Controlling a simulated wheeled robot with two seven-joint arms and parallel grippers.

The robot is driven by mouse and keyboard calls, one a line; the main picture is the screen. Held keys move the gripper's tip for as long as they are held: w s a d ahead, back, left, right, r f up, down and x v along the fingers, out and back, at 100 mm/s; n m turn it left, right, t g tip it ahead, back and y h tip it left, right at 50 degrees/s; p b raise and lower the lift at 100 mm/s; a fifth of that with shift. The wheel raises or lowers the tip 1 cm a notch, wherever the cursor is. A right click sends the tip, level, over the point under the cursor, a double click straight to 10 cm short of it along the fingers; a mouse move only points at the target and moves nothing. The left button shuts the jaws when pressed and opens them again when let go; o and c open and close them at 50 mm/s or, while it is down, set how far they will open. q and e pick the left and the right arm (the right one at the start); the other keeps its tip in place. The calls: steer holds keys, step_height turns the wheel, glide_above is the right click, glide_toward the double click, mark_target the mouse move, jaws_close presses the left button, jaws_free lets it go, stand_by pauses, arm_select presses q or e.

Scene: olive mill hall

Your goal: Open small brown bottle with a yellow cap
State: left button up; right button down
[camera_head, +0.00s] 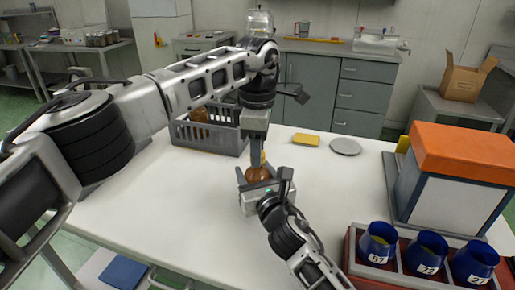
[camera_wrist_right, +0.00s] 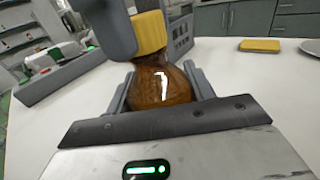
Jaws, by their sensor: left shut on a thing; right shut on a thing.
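The small brown bottle (camera_head: 258,174) is upright between the fingers of my right gripper (camera_head: 262,186) above the white table. In the right wrist view its round, glossy brown body (camera_wrist_right: 165,84) sits between both grey fingers, and its yellow cap (camera_wrist_right: 149,32) is on top. My left gripper (camera_head: 258,148) comes down from above and is shut on the yellow cap (camera_head: 263,157), mostly hiding it in the head view. A grey finger of the left gripper (camera_wrist_right: 112,28) covers the cap's left side in the right wrist view. My right gripper is shut on the bottle's body.
A grey crate (camera_head: 212,139) with brown bottles stands behind, left of the grippers. A yellow sponge (camera_head: 305,140) and a grey disc (camera_head: 345,147) lie behind right. An orange-topped box (camera_head: 465,150) and a red rack (camera_head: 349,262) of blue cups (camera_head: 377,243) occupy the right side.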

arm_select(q)
steer(key=n, duration=0.5)
arm_select(e)
steer(key=shift+f, duration=0.1)
arm_select(q)
steer(key=n, duration=0.7)
steer(key=shift+n, duration=0.3)
steer(key=n, duration=0.7)
steer(key=shift+r, duration=0.1)
steer(key=n, duration=0.5)
steer(key=shift+r, duration=0.1)
steer(key=shift+r, duration=1)
